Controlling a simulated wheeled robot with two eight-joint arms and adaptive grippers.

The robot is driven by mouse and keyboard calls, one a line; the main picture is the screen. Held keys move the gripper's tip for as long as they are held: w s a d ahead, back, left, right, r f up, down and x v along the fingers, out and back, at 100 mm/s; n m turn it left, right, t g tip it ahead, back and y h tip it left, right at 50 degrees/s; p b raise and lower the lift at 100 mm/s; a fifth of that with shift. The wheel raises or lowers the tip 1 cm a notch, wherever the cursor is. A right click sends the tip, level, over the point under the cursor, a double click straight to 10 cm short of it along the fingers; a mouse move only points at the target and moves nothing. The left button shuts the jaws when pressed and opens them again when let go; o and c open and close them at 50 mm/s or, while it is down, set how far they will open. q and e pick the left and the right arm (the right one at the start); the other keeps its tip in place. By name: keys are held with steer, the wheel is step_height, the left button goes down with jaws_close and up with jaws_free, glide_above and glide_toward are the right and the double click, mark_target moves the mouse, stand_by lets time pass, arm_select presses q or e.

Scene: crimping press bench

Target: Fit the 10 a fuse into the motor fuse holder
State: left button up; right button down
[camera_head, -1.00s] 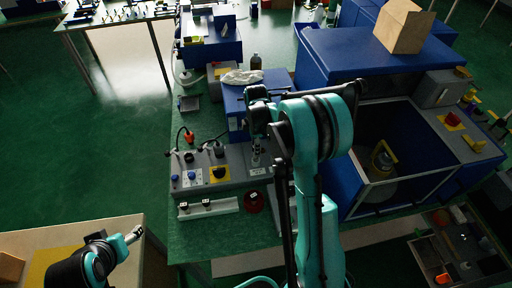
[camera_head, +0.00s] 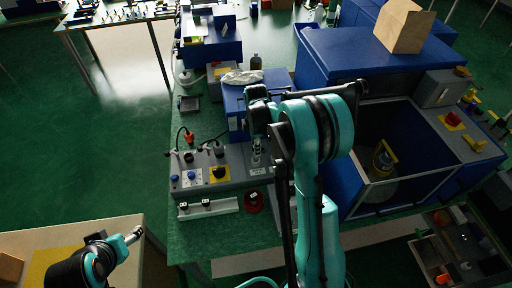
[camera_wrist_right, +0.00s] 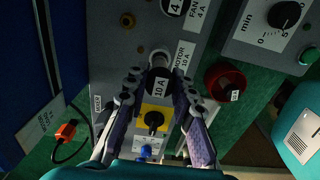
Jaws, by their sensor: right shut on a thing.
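My right gripper (camera_wrist_right: 160,82) is shut on the 10 A fuse (camera_wrist_right: 162,90), a dark cylinder with a white "10 A" label. The fuse's far end is at the motor fuse holder (camera_wrist_right: 158,60), a round fitting beside the "MOTOR 10 A" label. I cannot tell how deep the fuse sits in it. In the head view, my right gripper (camera_head: 257,152) points down over the grey control panel (camera_head: 238,178), and the arm hides part of the panel. My left gripper (camera_head: 135,235) is at the lower left, away from the panel; its jaw opening is too small to judge.
A fan holder with a "4 A" fuse (camera_wrist_right: 173,6) is close by. A yellow-plated black switch (camera_wrist_right: 154,120) sits on the panel, and a red round container (camera_head: 253,202) lies right of a white rack (camera_head: 207,208). A blue machine (camera_head: 262,92) stands behind.

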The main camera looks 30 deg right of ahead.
steer(key=shift+f+b, duration=1.7)
steer(key=shift+f, duration=0.3)
steer(key=c, duration=1.2)
jaws_free()
step_height(320, 180, up, 12)
